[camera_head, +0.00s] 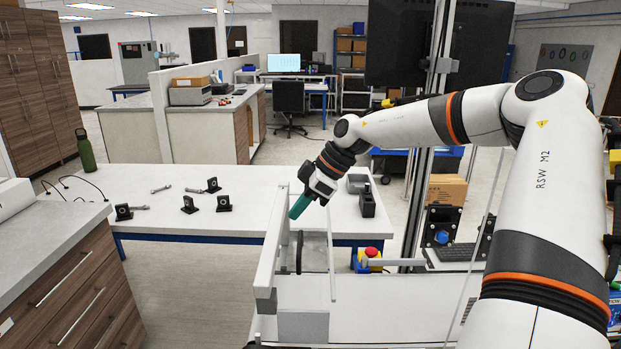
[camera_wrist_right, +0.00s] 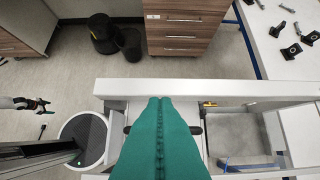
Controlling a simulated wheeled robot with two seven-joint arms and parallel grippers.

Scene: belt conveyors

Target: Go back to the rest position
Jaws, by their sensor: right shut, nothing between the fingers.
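My right arm comes in from the right in the head view. My right gripper (camera_head: 295,213) has teal fingers, pressed together and empty, pointing down-left above the white-railed conveyor (camera_head: 267,262). In the right wrist view the shut teal fingers (camera_wrist_right: 160,100) fill the middle, over the conveyor's white rail (camera_wrist_right: 250,88). A small white and black arm end with a bit of green (camera_wrist_right: 36,103) shows at the left edge of the wrist view. It looks like my left gripper, too small to read its jaws. The left arm is not in the head view.
A white table (camera_head: 150,185) behind the conveyor holds several black brackets and metal parts. A red stop button (camera_head: 372,252) stands right of the conveyor. A wooden drawer cabinet (camera_head: 80,285) is at the left, with clear floor between.

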